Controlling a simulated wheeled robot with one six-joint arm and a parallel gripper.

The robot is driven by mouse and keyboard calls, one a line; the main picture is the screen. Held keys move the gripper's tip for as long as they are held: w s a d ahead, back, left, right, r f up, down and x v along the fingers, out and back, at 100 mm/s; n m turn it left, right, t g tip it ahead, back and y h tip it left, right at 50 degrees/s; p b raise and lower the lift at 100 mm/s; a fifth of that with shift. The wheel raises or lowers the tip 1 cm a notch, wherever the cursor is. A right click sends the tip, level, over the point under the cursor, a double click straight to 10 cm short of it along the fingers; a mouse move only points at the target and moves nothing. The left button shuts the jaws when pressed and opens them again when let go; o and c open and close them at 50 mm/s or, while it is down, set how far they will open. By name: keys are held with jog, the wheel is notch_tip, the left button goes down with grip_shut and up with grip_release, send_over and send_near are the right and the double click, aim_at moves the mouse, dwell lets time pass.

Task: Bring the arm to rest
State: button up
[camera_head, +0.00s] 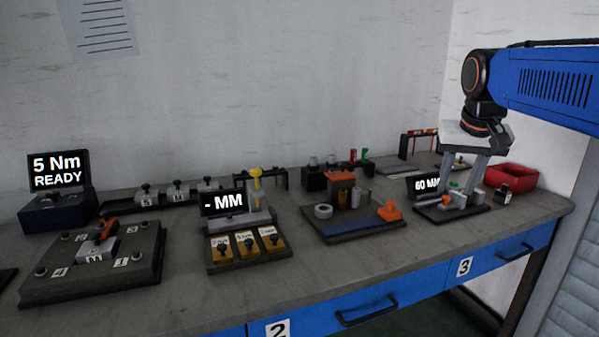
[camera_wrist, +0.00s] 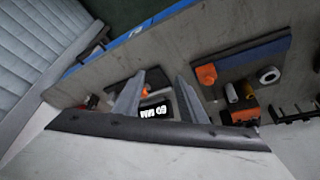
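Whether the fingertips touch the fixture I cannot tell. My blue arm reaches in from the upper right.
A red bin (camera_head: 510,178) stands close right of the gripper, with a small dark block (camera_head: 503,194) before it. Left is a tray (camera_head: 350,232) with an orange part (camera_head: 390,210) and cylinders. A red-topped rack (camera_head: 418,145) stands behind. The grey bench (camera_head: 290,268) has bare front space.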

jog(key=s+a+f+n, duration=0.1)
jog(key=s+a+f, duration=0.2)
jog(key=s+f, duration=0.8)
jog(key=s+a+f+n+y, duration=0.1)
jog(key=s+a+f, duration=0.3)
jog(key=s+f, duration=0.8)
jog(key=shift+f+n, duration=0.15)
jog(key=shift+n, duration=0.55)
jog(key=shift+a, duration=0.1)
jog(key=shift+c, duration=0.9)
jog(key=shift+w, duration=0.1)
